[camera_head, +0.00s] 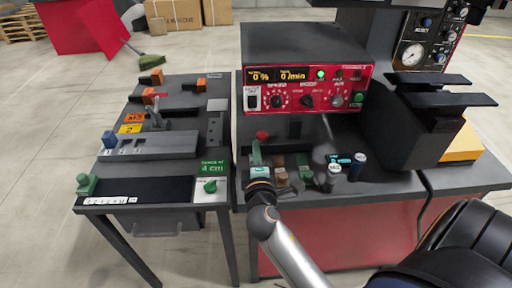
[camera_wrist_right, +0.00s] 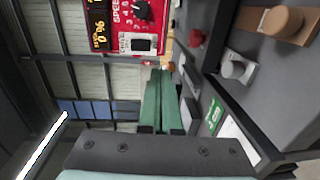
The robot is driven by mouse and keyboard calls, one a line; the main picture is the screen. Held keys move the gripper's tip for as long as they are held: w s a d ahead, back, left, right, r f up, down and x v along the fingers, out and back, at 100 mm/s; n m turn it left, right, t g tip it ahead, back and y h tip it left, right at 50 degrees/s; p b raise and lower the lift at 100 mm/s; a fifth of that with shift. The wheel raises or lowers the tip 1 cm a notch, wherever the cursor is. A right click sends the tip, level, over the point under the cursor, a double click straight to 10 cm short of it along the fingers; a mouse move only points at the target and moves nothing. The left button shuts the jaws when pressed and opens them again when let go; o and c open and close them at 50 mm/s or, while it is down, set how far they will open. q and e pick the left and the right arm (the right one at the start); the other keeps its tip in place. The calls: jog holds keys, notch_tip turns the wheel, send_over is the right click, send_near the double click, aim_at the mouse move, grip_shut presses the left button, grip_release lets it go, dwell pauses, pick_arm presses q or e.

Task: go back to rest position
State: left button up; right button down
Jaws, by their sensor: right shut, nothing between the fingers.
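My right gripper (camera_head: 256,148) is above the near left part of the red-fronted bench, its arm coming up from the bottom of the head view. In the right wrist view, its two green fingers (camera_wrist_right: 165,75) lie together, shut and empty. The red control box (camera_head: 305,90) with its display and knobs stands behind it, apart from the fingers as far as I can tell. My left gripper is not in view.
A grey side table (camera_head: 160,190) with switches and small parts stands left of the bench. Small bottles (camera_head: 357,166) and blocks stand on the bench right of my gripper. A black machine (camera_head: 430,100) with a gauge rises at the right. Open floor (camera_head: 40,180) lies at the left.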

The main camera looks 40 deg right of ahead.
dwell(0.3)
jog(key=a+f+y, duration=0.1)
jog(key=f, duration=0.1)
jog(key=s+f+y, duration=0.1)
jog(key=a+f, duration=0.1)
jog(key=f, duration=0.1)
jog(key=shift+s+a+f+m+g+y+p, duration=0.3)
jog(key=shift+s+f+m+y+p, duration=0.05)
jog(key=shift+m+y, duration=0.05)
jog(key=s+a+f+y, duration=0.1)
jog(key=f, duration=0.1)
jog(key=s+a+f+m+g+y, duration=0.1)
jog(key=s+f, duration=0.1)
jog(key=s+a+f+m+y, duration=0.1)
jog(key=a+f, duration=0.1)
jog(key=f, duration=0.1)
jog(key=shift+s+p, duration=0.15)
jog(key=shift+p, duration=0.25)
jog(key=s+a+f+m+g+y, duration=0.1)
jog(key=s+a+f+m+y, duration=0.1)
jog(key=s, duration=0.4)
jog(key=s+a+f+m+g+y+p, duration=0.1)
jog(key=s+a+f+m+g+y, duration=0.1)
jog(key=s+f, duration=0.5)
jog(key=a+m+y, duration=0.1)
jog(key=a+m, duration=0.1)
jog(key=a, duration=0.1)
jog(key=shift+m+g, duration=0.3)
jog(key=shift+m, duration=0.1)
jog(key=shift+s+a, duration=0.1)
